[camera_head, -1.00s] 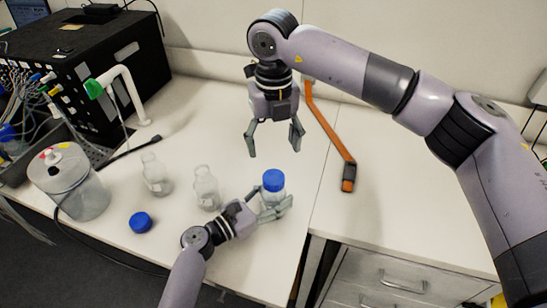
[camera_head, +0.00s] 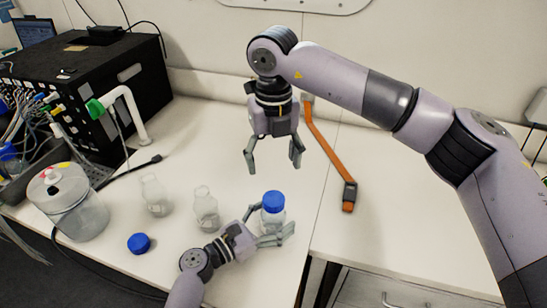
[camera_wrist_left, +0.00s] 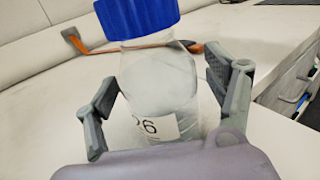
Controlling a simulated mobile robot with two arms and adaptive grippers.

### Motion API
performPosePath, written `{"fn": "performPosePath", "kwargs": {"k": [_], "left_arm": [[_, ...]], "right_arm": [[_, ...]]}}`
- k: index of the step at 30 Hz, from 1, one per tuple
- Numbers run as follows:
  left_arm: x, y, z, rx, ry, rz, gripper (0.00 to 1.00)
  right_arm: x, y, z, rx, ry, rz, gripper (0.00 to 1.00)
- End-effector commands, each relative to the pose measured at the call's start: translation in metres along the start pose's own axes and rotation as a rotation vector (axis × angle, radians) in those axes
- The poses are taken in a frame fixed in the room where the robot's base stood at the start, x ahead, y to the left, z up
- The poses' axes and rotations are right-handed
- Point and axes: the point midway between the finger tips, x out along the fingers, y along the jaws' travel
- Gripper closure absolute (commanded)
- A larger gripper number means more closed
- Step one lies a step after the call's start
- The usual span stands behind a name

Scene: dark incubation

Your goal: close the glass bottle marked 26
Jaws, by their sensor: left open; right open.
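A clear glass bottle (camera_head: 272,220) with a blue cap (camera_head: 273,199) on its top stands upright near the table's front edge. In the left wrist view the bottle (camera_wrist_left: 160,85) bears a white label, partly cut off, reading "6" after a partial digit; its blue cap (camera_wrist_left: 135,18) is cut by the frame top. I cannot tell whether the cap is screwed tight. My left gripper (camera_head: 272,224) is open, low down, with one finger on each side of the bottle (camera_wrist_left: 160,110). My right gripper (camera_head: 273,166) is open and empty, pointing down above and behind the cap.
Two uncapped clear bottles (camera_head: 155,196) (camera_head: 206,208) stand to the left, with a loose blue cap (camera_head: 139,243) on the table before them. A clear lidded vessel (camera_head: 75,205) and a black box (camera_head: 90,75) are farther left. An orange strap (camera_head: 325,150) lies at the right.

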Motion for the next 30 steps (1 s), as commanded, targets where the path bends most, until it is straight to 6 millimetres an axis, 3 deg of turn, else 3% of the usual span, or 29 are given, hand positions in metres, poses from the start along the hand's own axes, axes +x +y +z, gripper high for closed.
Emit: {"fn": "performPosePath", "kwargs": {"k": [8, 21, 30], "left_arm": [[-0.015, 0.001, -0.001, 0.001, 0.002, 0.002, 0.23], [-0.102, 0.0, -0.001, -0.001, 0.002, 0.0, 0.23], [-0.12, 0.0, 0.0, 0.001, 0.0, 0.0, 0.23]], "right_arm": [[0.0, 0.0, 0.0, 0.0, 0.0, 0.0, 0.33], [0.0, 0.0, 0.0, 0.0, 0.0, 0.0, 0.33], [0.0, 0.0, 0.0, 0.0, 0.0, 0.0, 0.33]]}}
